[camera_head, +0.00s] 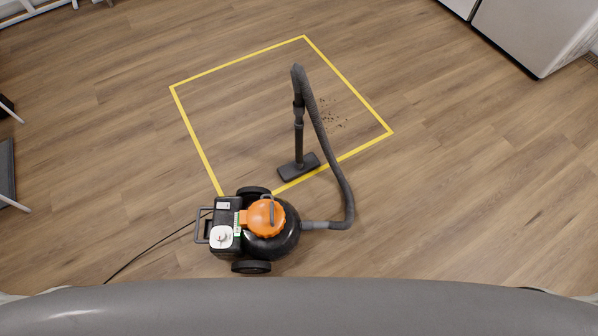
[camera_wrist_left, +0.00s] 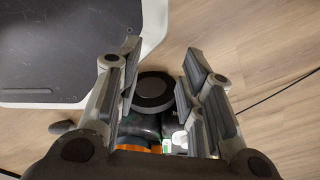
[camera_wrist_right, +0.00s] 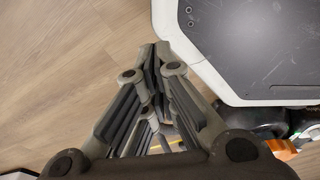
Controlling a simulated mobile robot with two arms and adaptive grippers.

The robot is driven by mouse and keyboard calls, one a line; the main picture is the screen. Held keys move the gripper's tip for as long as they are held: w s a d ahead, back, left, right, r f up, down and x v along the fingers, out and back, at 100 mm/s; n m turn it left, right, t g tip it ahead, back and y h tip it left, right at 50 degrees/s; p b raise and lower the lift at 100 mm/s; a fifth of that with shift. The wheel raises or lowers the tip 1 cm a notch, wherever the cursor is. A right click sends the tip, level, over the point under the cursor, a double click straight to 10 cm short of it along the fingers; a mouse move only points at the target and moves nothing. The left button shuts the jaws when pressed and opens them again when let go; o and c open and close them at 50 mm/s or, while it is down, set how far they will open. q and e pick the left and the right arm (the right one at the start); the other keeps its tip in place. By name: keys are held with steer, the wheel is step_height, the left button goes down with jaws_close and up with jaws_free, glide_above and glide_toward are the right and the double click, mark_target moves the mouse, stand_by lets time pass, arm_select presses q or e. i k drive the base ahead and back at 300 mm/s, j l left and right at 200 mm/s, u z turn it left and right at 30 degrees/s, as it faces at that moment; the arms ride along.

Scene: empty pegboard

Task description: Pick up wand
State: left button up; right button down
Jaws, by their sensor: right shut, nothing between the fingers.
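The wand (camera_head: 299,135) of a vacuum cleaner stands upright in the head view, its dark floor head (camera_head: 299,167) on the floor at the near edge of a yellow taped square. A grey hose (camera_head: 331,160) curves from its top down to the black and orange vacuum body (camera_head: 285,238). My left gripper (camera_wrist_left: 158,75) is open, with a vacuum wheel (camera_wrist_left: 153,91) visible beyond its fingers. My right gripper (camera_wrist_right: 154,60) is shut and empty. Neither gripper shows in the head view. The wand is not clearly seen in the wrist views.
The yellow tape (camera_head: 181,110) outlines a square on the wood floor, with dark specks (camera_head: 333,118) inside it. A black cord (camera_head: 150,250) runs left from the vacuum. A pale cabinet (camera_head: 535,30) stands at the top right. The floor right of the hose is clear.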

mark_target(301, 164)
steer(key=k+u, duration=0.2)
steer(key=u, duration=0.25)
steer(key=k+j+u, duration=0.1)
steer(key=u, duration=0.35)
steer(key=i+l, duration=0.15)
steer(key=l, duration=0.35)
steer(key=i+l+u, duration=0.1)
steer(key=l, duration=0.4)
steer(key=i+l+u, duration=0.1)
steer(key=l, duration=0.45)
steer(key=i+l, duration=0.1)
steer(key=l, duration=0.4)
